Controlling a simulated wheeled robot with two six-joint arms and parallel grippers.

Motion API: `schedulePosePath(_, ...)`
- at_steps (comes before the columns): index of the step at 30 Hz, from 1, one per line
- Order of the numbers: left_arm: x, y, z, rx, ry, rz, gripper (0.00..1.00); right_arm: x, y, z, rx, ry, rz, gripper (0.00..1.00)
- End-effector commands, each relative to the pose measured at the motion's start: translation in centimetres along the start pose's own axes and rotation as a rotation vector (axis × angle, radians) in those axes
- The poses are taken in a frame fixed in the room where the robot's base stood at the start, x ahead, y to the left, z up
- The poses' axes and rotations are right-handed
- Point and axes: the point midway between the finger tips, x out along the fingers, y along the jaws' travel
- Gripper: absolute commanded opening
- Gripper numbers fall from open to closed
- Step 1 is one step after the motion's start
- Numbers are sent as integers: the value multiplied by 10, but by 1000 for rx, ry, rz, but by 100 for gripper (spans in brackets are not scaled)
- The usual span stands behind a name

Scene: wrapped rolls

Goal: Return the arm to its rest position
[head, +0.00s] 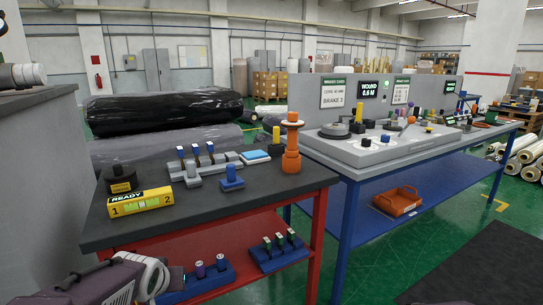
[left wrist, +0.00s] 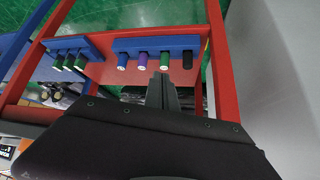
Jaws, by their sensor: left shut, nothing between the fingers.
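My left arm comes in at the lower left of the head view, beside the red lower shelf of the near workbench. In the left wrist view my left gripper (left wrist: 162,90) is shut, with its dark fingers together and nothing between them. Its tips show close to a blue rack (left wrist: 130,45) that holds several purple, green and black cylinders. I cannot tell whether they touch it. The same rack (head: 213,284) is partly hidden by my arm in the head view. My right gripper is in neither view.
A second blue rack (head: 280,255) with green cylinders stands on the red shelf (head: 240,240). Above it, the dark benchtop (head: 240,198) holds a yellow READY box (head: 141,202) and an orange stand (head: 292,150). A blue-framed bench (head: 400,155) stands to the right. Green floor is open between.

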Motion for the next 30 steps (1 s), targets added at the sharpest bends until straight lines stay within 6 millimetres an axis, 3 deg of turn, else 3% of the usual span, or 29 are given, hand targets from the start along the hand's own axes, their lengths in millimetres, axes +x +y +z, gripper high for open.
schedulePosePath(1,10,10,30,21,-71,21,0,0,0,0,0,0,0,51)
schedulePosePath(6,25,32,112,79,-260,79,0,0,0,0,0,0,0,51)
schedulePosePath(13,22,48,197,133,-454,130,0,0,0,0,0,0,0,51)
schedulePosePath(15,37,50,220,133,-486,133,0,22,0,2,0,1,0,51)
schedulePosePath(23,56,56,266,115,-588,132,0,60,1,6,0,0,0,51)
schedulePosePath(24,38,54,250,115,-585,132,0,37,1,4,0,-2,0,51)
schedulePosePath(30,10,52,226,114,-584,132,0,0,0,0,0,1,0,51)
